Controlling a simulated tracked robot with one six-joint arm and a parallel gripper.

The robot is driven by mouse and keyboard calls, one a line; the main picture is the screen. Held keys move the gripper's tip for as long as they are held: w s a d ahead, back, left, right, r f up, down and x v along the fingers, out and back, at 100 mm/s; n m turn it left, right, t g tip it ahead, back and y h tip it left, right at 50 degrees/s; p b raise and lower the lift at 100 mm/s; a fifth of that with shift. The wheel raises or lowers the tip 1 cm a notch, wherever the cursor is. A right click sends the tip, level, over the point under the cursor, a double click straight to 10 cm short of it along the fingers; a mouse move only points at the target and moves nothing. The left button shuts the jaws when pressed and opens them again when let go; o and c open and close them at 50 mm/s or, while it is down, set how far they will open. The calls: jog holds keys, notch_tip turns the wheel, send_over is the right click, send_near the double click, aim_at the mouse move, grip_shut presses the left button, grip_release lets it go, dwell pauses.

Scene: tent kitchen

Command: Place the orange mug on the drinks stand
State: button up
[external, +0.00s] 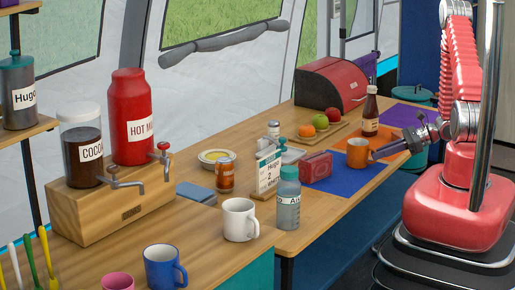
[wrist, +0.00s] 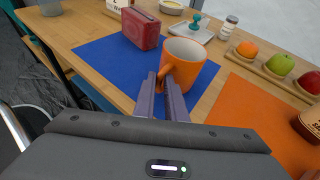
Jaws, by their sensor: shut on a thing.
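The orange mug (external: 356,153) is upright near the border of the blue and orange mats, and also shows in the wrist view (wrist: 187,56). My gripper (external: 375,154) reaches in from the right and is shut on the mug's near side, around its handle, as the wrist view shows between the fingers (wrist: 164,96). I cannot tell if the mug's base touches the mat. The drinks stand (external: 110,212) is the wooden block at the left, with a cocoa jar (external: 83,157) and a red hot milk container (external: 132,120) on top and taps in front.
A red radio (external: 315,167), a small sign (external: 268,172) and a clear bottle (external: 287,205) stand between mug and stand. A brown bottle (external: 370,112) and fruit board (external: 309,140) are behind.

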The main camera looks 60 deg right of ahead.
grip_shut()
jog(key=shift+r, duration=0.15)
notch_tip(320, 180, up, 10)
dwell(0.9)
dwell(1.1)
